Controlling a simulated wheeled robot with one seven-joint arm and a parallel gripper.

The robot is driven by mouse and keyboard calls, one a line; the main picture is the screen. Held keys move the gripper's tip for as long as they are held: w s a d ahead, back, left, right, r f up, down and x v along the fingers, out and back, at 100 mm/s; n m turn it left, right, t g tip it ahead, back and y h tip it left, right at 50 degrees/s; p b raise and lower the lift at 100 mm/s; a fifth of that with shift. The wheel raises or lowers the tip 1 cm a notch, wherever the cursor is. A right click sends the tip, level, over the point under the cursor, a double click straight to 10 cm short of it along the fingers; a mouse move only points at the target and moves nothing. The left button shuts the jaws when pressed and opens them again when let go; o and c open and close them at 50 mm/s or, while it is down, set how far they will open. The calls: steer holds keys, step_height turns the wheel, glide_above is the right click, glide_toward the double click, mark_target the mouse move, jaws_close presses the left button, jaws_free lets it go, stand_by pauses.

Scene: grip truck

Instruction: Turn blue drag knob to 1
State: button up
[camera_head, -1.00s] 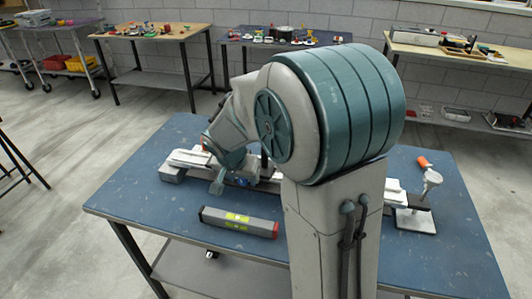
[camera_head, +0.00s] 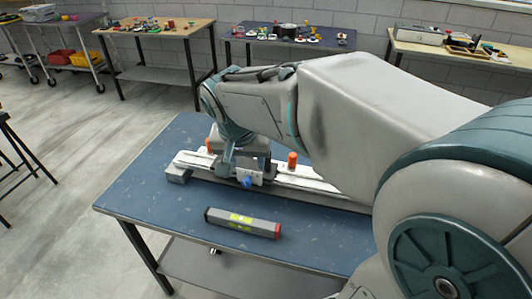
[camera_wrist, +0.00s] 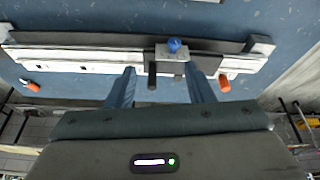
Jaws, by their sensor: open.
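The blue knob (camera_head: 247,182) sits on the near face of a small metal carriage (camera_head: 247,175) on a long pale rail (camera_head: 300,180). In the wrist view the knob (camera_wrist: 174,45) is beyond my fingertips, slightly right of the middle. My gripper (camera_wrist: 160,72) is open over the rail, its two blue-grey fingers apart. A dark handle (camera_wrist: 152,75) on the carriage shows between them. The fingers do not appear to touch the knob. In the head view my gripper (camera_head: 230,160) is above the carriage, partly hidden by my arm. I cannot read the knob's marking.
The rail lies on a blue table (camera_head: 150,200). Orange knobs (camera_head: 292,160) stand along the rail's far side. A grey level (camera_head: 242,223) with yellow-green vials lies in front of it. Other benches with small items stand behind. The table's front left is clear.

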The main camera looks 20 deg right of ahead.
steer(key=s+d+r+n+y+p, duration=0.1)
steer(key=s+r+n+p, duration=0.3)
steer(key=s+p, duration=0.3)
steer(key=s+r, duration=0.1)
steer(key=s, duration=0.2)
steer(key=shift+d, duration=0.2)
steer(key=shift+y, duration=0.3)
steer(key=s+f, duration=0.1)
steer(key=s+n, duration=0.1)
steer(key=shift+s+f, duration=0.35)
stand_by(0.4)
